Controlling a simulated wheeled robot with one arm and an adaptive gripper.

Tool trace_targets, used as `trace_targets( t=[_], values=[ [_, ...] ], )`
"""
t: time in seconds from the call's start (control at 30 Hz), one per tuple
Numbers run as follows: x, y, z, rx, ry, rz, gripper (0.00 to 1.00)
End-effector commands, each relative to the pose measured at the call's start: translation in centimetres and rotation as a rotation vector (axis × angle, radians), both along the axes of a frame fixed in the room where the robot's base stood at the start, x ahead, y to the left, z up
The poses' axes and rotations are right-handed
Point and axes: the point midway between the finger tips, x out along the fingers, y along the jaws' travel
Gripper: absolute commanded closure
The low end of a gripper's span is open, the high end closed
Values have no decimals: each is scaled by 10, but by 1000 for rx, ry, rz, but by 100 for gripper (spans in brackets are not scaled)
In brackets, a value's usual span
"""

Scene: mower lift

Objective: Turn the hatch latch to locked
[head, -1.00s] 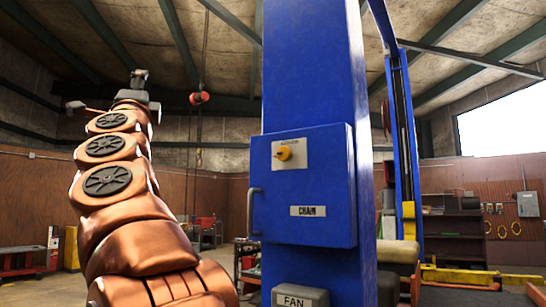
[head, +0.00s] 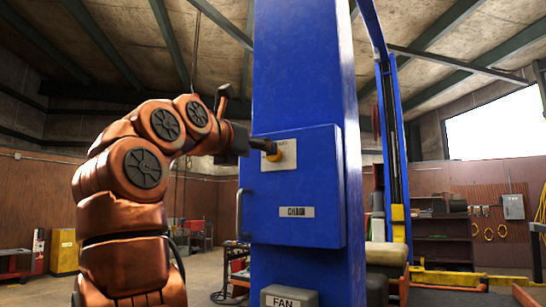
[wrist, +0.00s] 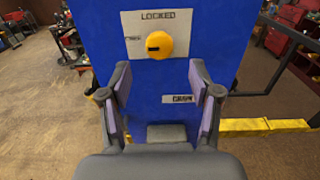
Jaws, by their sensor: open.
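The hatch latch is a round yellow knob (wrist: 165,42) on a pale plate (wrist: 182,22) on the blue panel. The plate reads LOCKED above the knob, and a small label at its left is too small to read. A dark mark on the knob points left, toward that label. My gripper (wrist: 159,80) is open and empty, with its fingers apart below the knob in the wrist view. In the head view, my gripper (head: 268,150) is just left of the knob (head: 288,153) and partly covers the plate. I cannot tell whether they touch.
The blue hatch door (head: 275,190) carries a CHAIN label and a grey handle (head: 240,214) at its left edge. It sits on a tall blue column (head: 302,65). A grey FAN box (head: 288,298) is below. Open floor lies to the left.

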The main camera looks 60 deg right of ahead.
Motion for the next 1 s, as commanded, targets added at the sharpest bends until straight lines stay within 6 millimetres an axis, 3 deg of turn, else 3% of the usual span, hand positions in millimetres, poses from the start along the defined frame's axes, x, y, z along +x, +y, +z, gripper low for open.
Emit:
trace_targets(
  t=[0.6,1.0],
  values=[
    [4,-71,-2,7,0,0,37],
    [4,-77,-2,6,-1,2,37]
  ],
)
